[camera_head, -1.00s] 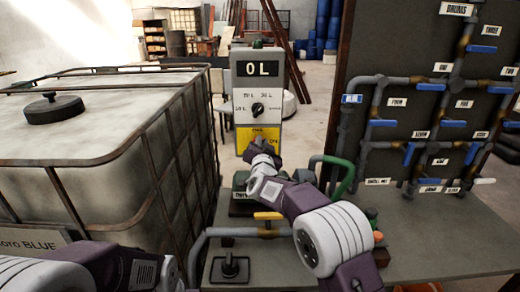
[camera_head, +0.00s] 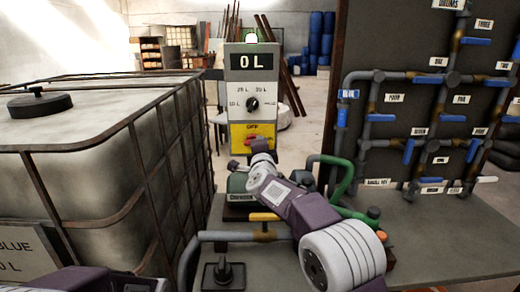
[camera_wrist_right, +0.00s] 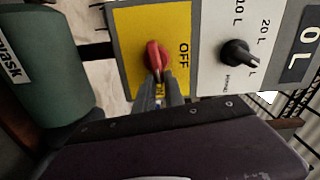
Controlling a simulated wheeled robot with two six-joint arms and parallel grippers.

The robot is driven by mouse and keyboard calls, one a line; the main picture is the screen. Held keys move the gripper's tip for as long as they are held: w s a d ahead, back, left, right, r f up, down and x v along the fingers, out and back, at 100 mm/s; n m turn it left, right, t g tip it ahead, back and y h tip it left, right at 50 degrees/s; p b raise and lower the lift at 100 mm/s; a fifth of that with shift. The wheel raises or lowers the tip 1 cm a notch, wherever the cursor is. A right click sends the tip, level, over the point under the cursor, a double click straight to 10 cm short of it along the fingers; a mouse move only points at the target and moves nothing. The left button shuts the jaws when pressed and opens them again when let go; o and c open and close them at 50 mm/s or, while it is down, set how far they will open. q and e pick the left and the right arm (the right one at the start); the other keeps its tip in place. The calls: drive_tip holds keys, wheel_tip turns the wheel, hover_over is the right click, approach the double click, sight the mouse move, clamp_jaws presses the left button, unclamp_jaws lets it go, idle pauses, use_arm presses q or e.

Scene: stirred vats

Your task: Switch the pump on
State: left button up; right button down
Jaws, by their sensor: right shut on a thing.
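A green machine body (camera_head: 238,184) with a white label sits below the post. Only part of my left arm shows at the lower left; its fingers are out of frame.
A caged white tank (camera_head: 85,135) fills the left. A pipe board (camera_head: 425,110) with blue valve handles stands at the right. A yellow valve handle (camera_head: 264,217) and a black knob (camera_head: 224,272) are at the bench front.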

drive_tip(key=shift+f+m+b, duration=0.35)
drive_tip(key=shift+m, duration=0.55)
drive_tip(key=c, duration=1.4)
unclamp_jaws()
drive_tip(key=shift+c, duration=0.2)
drive_tip(key=shift+s, duration=0.1)
drive_tip(key=s+b, duration=0.2)
drive_tip(key=s, duration=0.7)
